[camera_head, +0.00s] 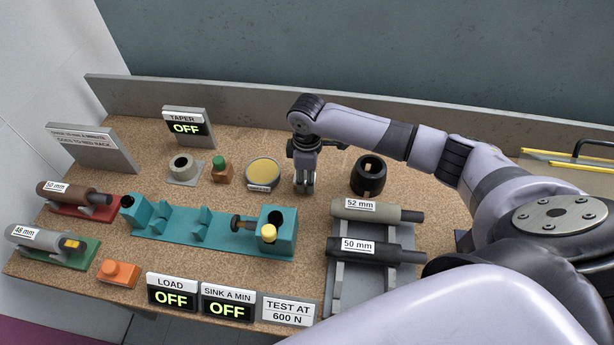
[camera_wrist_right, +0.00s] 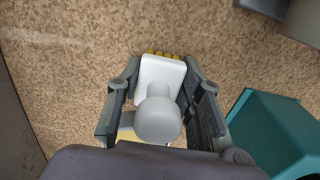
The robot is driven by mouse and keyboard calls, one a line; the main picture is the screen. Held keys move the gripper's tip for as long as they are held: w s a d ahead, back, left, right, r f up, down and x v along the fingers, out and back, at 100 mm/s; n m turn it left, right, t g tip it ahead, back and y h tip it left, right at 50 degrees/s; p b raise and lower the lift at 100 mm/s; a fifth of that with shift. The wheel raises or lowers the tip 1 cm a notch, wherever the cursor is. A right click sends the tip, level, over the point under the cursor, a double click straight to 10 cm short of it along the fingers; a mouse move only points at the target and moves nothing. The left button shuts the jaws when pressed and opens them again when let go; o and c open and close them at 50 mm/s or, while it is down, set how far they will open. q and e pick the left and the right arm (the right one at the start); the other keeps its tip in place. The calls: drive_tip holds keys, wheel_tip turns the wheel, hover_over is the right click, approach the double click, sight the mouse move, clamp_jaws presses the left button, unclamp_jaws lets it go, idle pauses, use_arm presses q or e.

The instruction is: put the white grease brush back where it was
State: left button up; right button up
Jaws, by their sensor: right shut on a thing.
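The white grease brush (camera_wrist_right: 158,115) shows in the right wrist view, with a rounded grey-white knob, a flat white block and yellow bristles at its far end. My right gripper (camera_wrist_right: 160,85) is shut on it, one finger on each side. In the head view my right gripper (camera_head: 305,187) points down over the board, just right of the round tin with yellow grease (camera_head: 263,171). There the brush is hidden by the fingers, and I cannot tell whether it touches the board. My left gripper is not in view.
A black ring-shaped part (camera_head: 369,175) stands right of the gripper. The teal fixture (camera_head: 171,222) lies in front, its block close by. A grey rack (camera_head: 341,285) holds two cylinders at front right. A green-topped stamp (camera_head: 221,171) stands left of the tin.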

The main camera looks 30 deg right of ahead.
drive_tip(key=shift+f, duration=0.2)
drive_tip(key=shift+f, duration=0.15)
drive_tip(key=o, duration=1)
wheel_tip(320, 180, up, 12)
drive_tip(key=shift+r+b, duration=0.15)
drive_tip(key=shift+b, duration=0.6)
